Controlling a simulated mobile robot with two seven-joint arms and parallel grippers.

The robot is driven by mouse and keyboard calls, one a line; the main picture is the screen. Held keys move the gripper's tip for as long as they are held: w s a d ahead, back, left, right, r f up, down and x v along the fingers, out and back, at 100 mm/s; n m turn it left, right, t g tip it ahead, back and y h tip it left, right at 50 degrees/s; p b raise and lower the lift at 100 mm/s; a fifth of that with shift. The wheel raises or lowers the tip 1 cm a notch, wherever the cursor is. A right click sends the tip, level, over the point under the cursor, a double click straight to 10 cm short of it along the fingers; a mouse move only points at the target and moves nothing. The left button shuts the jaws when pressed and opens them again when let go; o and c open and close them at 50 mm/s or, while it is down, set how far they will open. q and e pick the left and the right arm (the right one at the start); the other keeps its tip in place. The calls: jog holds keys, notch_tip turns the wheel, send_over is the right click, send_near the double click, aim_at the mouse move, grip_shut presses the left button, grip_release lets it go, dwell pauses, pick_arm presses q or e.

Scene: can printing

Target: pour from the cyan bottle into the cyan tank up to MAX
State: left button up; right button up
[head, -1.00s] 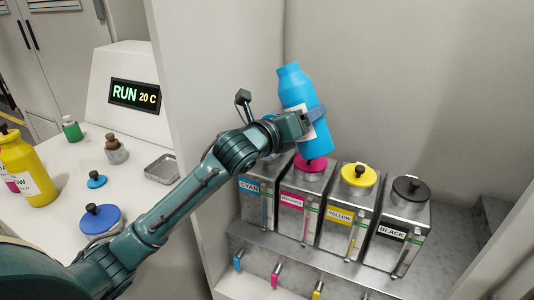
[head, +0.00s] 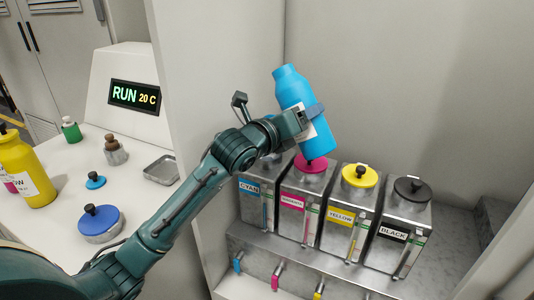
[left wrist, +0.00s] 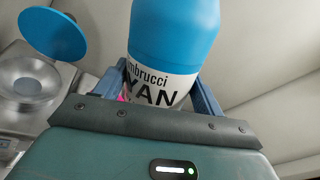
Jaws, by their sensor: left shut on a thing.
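The cyan bottle (head: 297,92) is held in the air above the tanks, its neck up and leaning left. My left gripper (head: 312,114) is shut around its middle; the label reading "YAN" shows between the fingers in the left wrist view (left wrist: 165,88). The cyan tank (head: 254,202) is the leftmost tank, below and left of the bottle. My arm hides part of its top. A raised blue lid (left wrist: 54,34) and a round metal opening (left wrist: 30,80) show in the left wrist view. The MAX mark and liquid level are too small to read. My right gripper is not in view.
Magenta (head: 300,210), yellow (head: 345,220) and black (head: 396,228) tanks stand to the right, lids on. A wall panel (head: 215,75) separates them from the left counter, where a yellow bottle (head: 25,170), a tray (head: 161,169) and a small cyan cap (head: 96,181) sit.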

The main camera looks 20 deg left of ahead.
pick_arm(q)
jog(key=shift+r, duration=0.15)
jog(key=shift+d+f+b, duration=0.1)
jog(key=shift+f+b, duration=0.15)
jog(key=shift+b, duration=0.05)
jog(key=shift+f, duration=0.1)
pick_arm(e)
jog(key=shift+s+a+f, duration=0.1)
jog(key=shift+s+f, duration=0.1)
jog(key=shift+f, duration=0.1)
pick_arm(q)
jog(key=shift+f, duration=0.1)
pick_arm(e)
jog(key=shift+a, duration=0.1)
pick_arm(q)
jog(key=shift+d+f+n+b, duration=0.1)
jog(key=shift+f+n+b, duration=0.2)
jog(key=shift+b, duration=0.15)
jog(key=shift+s+f, duration=0.1)
jog(key=shift+f, duration=0.15)
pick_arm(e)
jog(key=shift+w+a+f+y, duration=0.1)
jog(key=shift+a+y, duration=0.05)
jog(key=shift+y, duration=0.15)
pick_arm(q)
jog(key=shift+f+n+b, duration=0.2)
jog(key=shift+n+b, duration=0.1)
jog(key=shift+b, duration=0.15)
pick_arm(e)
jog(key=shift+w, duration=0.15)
